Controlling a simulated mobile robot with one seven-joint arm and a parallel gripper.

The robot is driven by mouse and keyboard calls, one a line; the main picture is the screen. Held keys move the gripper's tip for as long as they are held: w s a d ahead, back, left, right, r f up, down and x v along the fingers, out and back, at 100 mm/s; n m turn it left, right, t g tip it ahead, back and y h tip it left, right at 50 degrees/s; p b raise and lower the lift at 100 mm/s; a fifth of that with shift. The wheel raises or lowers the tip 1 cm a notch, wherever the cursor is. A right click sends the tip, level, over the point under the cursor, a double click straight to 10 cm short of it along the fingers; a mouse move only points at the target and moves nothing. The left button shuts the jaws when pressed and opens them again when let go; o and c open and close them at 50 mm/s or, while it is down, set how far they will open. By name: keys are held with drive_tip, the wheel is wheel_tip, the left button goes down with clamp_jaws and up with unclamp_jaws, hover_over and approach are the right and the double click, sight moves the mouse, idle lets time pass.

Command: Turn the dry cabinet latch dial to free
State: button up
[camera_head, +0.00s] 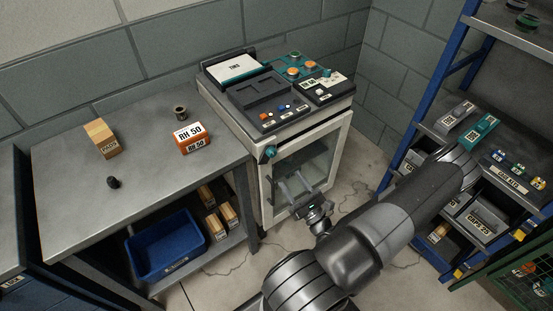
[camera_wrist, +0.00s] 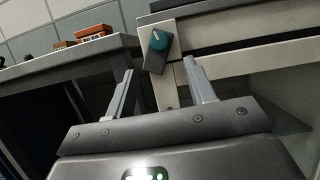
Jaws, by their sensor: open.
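The dry cabinet (camera_head: 262,190) has a pale frame and a glass door, and stands between the bench and the blue shelving. Its latch dial (camera_head: 270,152) is a teal knob at the upper left of the front. In the wrist view the teal dial (camera_wrist: 159,40) sits on a dark plate, with a light mark on its face. My gripper (camera_head: 292,188) is in front of the cabinet door, below the dial. In the wrist view my gripper (camera_wrist: 158,82) is open, its fingers apart and empty. The dial shows beyond the fingertips, and nothing touches it.
A grey bench (camera_head: 75,190) on the left carries an orange RH 50 box (camera_head: 193,139), a cardboard box (camera_head: 101,138) and small dark items. A blue bin (camera_head: 166,245) sits on its lower shelf. Blue shelving (camera_head: 428,95) stands right. The cabinet top holds a control panel (camera_head: 285,108).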

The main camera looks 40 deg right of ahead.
sight(274, 155)
drive_tip(key=x, duration=0.9)
drive_tip(key=shift+w+a+r, duration=0.1)
drive_tip(key=shift+w+r, duration=0.05)
drive_tip(key=shift+w, duration=0.15)
drive_tip(key=c, duration=1)
